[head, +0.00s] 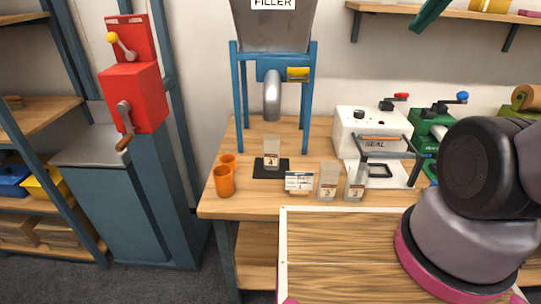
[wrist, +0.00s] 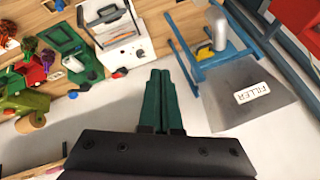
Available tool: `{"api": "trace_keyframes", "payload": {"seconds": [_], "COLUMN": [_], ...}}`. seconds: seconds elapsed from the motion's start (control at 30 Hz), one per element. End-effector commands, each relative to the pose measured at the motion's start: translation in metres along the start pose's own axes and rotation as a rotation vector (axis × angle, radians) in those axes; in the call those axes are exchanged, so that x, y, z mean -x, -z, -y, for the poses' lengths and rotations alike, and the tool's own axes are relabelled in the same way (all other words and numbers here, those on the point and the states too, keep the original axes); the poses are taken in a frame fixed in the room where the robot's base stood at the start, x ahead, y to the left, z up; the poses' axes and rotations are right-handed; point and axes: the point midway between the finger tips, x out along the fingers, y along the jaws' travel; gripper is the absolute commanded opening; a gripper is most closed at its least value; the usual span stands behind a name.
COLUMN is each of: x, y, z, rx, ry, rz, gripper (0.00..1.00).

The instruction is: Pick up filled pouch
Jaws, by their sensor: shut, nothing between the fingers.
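A small clear pouch with a pale label (head: 272,153) stands upright on a dark pad (head: 258,170) below the filler's spout. Two similar pouches, the left one (head: 328,183) and the right one (head: 355,184), stand further right near the table's front edge. I cannot tell from the pictures which is filled. My gripper (wrist: 160,76) has its two green fingers together with nothing between them. Green fingertips also show high at the top right of the head view (head: 431,14), well above the table and away from the pouches.
The blue-framed filler (head: 271,68) stands behind the first pouch; it also shows in the wrist view (wrist: 222,70). A white sealer (head: 372,130) and a green machine (head: 428,135) stand right. Orange cups (head: 224,182) stand left. A small sign (head: 299,181) is between pouches.

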Motion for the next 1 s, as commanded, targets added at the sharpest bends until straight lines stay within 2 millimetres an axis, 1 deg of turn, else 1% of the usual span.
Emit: {"api": "trace_keyframes", "payload": {"seconds": [0.4, 0.43, 0.47, 0.5, 0.53, 0.57, 0.67, 0.77, 1.0], "x": [0.000, 0.000, 0.000, -0.001, -0.003, -0.005, -0.020, -0.045, -0.118], "y": [0.000, 0.000, 0.000, 0.000, 0.000, 0.000, 0.000, -0.003, -0.011], "z": [0.000, 0.000, 0.000, 0.000, 0.001, 0.002, 0.009, 0.021, 0.054], "rx": [0.000, 0.000, 0.000, -0.002, -0.006, -0.012, -0.052, -0.125, -0.358], "ry": [0.000, 0.000, 0.000, 0.001, 0.001, 0.003, 0.013, 0.029, 0.080], "rz": [0.000, 0.000, 0.000, 0.004, 0.011, 0.022, 0.090, 0.204, 0.502], "gripper": [0.00, 0.04, 0.15, 0.31, 0.42, 0.42, 0.42, 0.42, 0.42]}}
